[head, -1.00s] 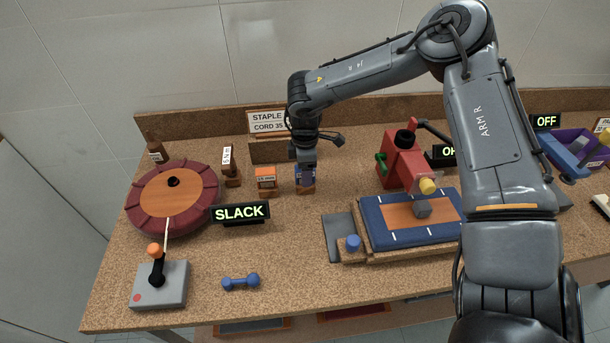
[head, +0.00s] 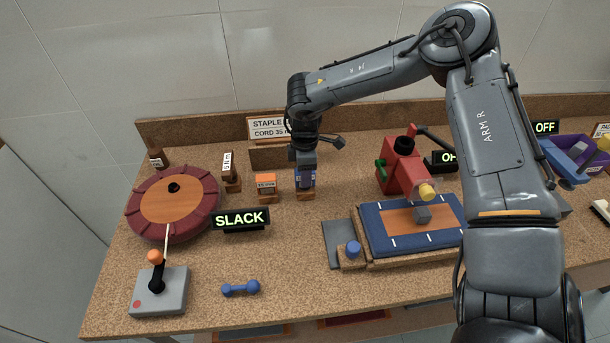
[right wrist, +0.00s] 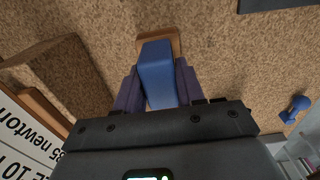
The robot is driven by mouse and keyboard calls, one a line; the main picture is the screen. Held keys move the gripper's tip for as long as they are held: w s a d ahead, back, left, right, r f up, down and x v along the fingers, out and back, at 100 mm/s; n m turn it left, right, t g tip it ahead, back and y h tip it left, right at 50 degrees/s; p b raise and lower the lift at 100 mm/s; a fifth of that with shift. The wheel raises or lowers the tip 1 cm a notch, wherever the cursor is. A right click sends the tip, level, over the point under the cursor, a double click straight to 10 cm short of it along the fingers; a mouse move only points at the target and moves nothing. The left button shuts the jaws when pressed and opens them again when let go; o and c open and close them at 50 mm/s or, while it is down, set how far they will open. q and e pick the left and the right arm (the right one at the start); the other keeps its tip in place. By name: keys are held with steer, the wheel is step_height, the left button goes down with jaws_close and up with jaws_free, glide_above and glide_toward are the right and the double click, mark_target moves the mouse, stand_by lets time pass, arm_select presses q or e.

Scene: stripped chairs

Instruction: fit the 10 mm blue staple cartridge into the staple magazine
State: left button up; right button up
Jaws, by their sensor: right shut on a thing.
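The blue staple cartridge (right wrist: 157,76) is between the two dark fingers of my right gripper (right wrist: 159,88) in the right wrist view. My right gripper (head: 305,178) is shut on it, pointing down, in the head view. The cartridge is at a small wooden stand (head: 305,195), whose edge also shows in the right wrist view (right wrist: 174,42); I cannot tell whether they touch. The red stapling machine (head: 402,170) with a black knob and yellow tip stands to the right. I cannot make out the staple magazine for certain. My left gripper is not in view.
An orange-topped box (head: 266,187) on a stand is close left of my right gripper, and a sign (head: 267,128) stands behind. A blue padded board (head: 385,240) lies right of centre. A "SLACK" display (head: 240,219) and a maroon round cushion (head: 140,200) are left.

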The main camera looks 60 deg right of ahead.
steer(key=r, duration=0.2)
steer(key=d+r+p, duration=0.1)
steer(key=shift+s+r, duration=0.3)
steer(key=shift+r, duration=0.1)
arm_select(q)
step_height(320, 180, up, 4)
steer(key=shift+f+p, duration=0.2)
steer(key=shift+p, duration=1)
arm_select(e)
steer(key=s+d+r, duration=0.6)
steer(key=s+d, duration=0.1)
steer(key=d, duration=0.1)
